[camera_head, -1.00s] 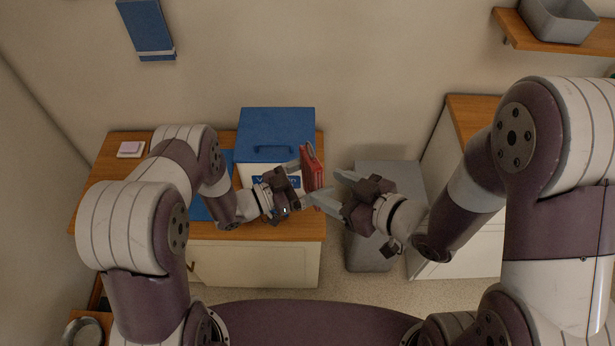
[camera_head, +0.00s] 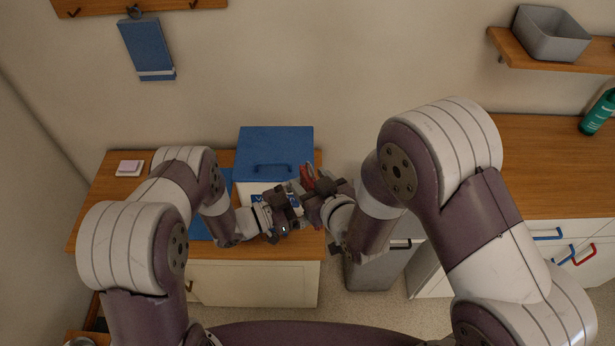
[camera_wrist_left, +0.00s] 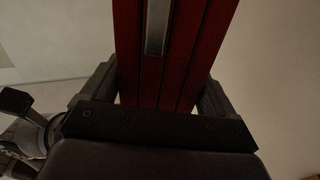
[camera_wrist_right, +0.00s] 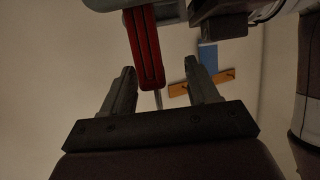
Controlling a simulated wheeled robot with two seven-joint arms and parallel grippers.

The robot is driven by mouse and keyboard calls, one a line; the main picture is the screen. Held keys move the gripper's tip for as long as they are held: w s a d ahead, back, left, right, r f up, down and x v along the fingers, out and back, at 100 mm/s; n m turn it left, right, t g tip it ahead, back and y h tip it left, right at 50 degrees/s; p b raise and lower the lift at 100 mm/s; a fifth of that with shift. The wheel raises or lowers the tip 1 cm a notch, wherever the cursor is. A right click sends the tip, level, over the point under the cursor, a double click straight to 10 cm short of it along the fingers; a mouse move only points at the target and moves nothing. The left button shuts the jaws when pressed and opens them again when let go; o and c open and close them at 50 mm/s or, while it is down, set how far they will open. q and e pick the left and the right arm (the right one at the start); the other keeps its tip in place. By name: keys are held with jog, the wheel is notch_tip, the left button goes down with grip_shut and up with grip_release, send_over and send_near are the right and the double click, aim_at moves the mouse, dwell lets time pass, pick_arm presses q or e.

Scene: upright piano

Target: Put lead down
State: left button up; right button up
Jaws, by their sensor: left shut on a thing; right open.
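In the right wrist view the lead's red end (camera_wrist_right: 146,50) hangs ahead of the open fingers (camera_wrist_right: 160,80), with a thin metal piece below. Part of the lead is hidden by the grippers.
A white box with a blue lid (camera_head: 275,150) stands on the wooden cabinet top (camera_head: 110,205), behind the grippers. A grey bin (camera_head: 375,270) stands right of the cabinet. The right wooden counter (camera_head: 540,160) has bare room, with a green bottle (camera_head: 598,112).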

pick_arm(q)
jog(key=shift+d, duration=0.1)
pick_arm(e)
jog(key=shift+x, duration=1.5)
jog(key=c, duration=1.1)
pick_arm(q)
jog(key=o, duration=0.9)
pick_arm(e)
grip_shut()
